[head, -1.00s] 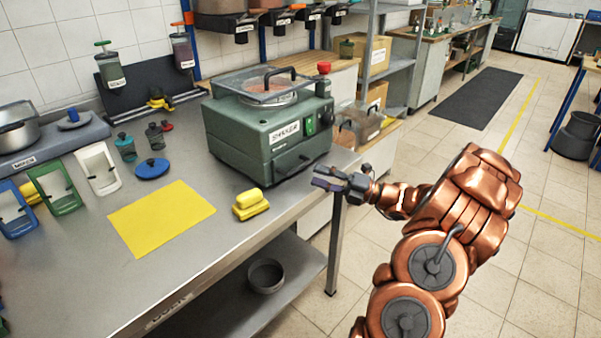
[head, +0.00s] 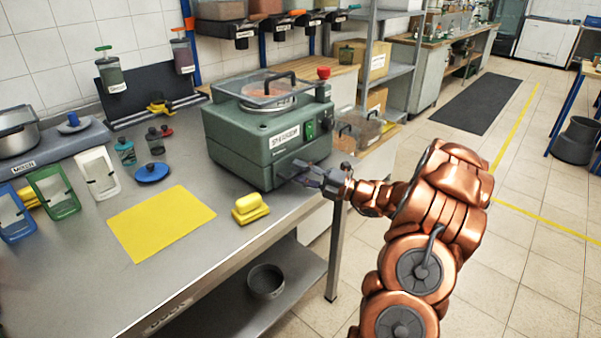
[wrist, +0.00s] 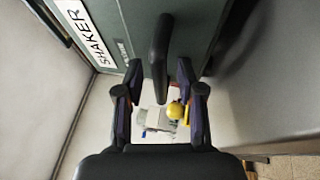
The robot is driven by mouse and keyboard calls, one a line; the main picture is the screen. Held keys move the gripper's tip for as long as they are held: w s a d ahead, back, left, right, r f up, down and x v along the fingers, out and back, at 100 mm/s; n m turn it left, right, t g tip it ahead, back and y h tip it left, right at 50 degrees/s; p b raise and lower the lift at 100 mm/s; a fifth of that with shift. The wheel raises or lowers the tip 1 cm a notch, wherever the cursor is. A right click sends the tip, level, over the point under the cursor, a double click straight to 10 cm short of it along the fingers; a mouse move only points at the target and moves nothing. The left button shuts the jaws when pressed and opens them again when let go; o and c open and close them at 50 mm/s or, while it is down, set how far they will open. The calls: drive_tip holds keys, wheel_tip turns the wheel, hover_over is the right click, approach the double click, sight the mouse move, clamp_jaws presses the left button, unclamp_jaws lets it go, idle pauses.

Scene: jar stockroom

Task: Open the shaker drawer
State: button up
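The shaker (head: 262,140) is a green box with a clear-lidded top, standing on the steel bench. Its label and front also show in the wrist view (wrist: 92,35). The drawer front (head: 295,165) is low on the shaker's face and looks closed. Its dark bar handle (wrist: 160,62) shows in the wrist view. My gripper (head: 300,176) is at the drawer front, and in the wrist view (wrist: 158,84) its fingers are apart, one on each side of the handle's near end. I cannot tell whether either finger touches it. In the head view my gripper hides the handle.
A yellow sponge (head: 250,208) and a yellow sheet (head: 160,222) lie on the bench (head: 225,245), left of my gripper. Clear bins (head: 358,130) stand behind my gripper. The floor to the right is open.

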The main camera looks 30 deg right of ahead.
drive_tip(key=shift+c, duration=0.3)
clamp_jaws()
idle(0.3)
